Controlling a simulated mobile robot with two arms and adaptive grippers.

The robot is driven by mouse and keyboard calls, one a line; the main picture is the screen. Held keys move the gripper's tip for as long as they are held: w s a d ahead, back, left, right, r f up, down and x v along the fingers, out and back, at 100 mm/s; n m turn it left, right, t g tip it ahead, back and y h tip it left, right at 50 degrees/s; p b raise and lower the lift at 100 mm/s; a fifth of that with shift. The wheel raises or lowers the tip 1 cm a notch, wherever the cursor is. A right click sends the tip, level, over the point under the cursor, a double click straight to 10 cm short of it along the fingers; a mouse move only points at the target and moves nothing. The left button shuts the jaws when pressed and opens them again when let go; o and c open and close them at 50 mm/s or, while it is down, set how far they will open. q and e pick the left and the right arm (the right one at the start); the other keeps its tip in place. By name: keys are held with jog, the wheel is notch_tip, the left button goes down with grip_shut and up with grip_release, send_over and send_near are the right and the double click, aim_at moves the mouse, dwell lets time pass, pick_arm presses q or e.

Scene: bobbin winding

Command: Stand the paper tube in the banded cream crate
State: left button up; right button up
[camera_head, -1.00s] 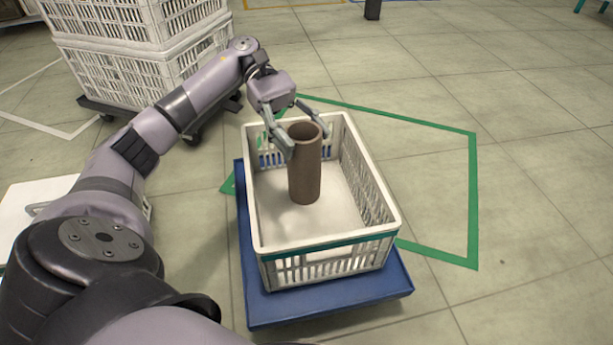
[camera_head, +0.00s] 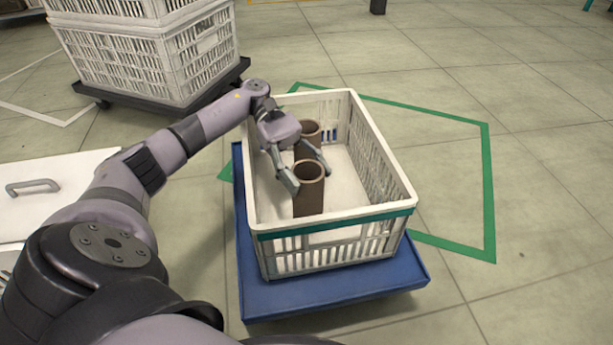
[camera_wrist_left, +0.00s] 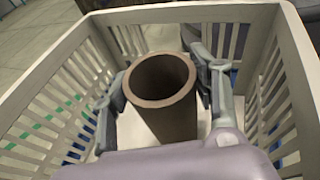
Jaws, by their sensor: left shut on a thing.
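The cream crate (camera_head: 400,188) with a teal band along its near rim stands open. A brown paper tube (camera_head: 309,196) is upright inside its walls, near the front; its lower end is hidden by the near rim. My left gripper (camera_head: 308,177) reaches down into the crate and is shut on this tube, a finger on either side. The left wrist view shows the tube's open top (camera_wrist_left: 160,77) between the fingers. A second brown tube (camera_head: 311,129) stands in the crate behind the held one, partly hidden by my gripper. My right gripper is not in view.
Stacked white crates (camera_head: 150,65) on a dark dolly stand at the back left. A white lid-like panel with a grey handle (camera_head: 33,187) is at the left. The floor at the right is clear.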

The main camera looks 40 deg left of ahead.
pick_arm(q)
jog(key=shift+f, duration=0.25)
jog(key=o, duration=1.5)
jog(key=shift+a+r+p, duration=0.1)
jog(key=shift+r+p, duration=0.25)
jog(key=shift+r, duration=0.05)
jog(key=shift+p+v, duration=1.45)
jog(key=shift+v, duration=2.15)
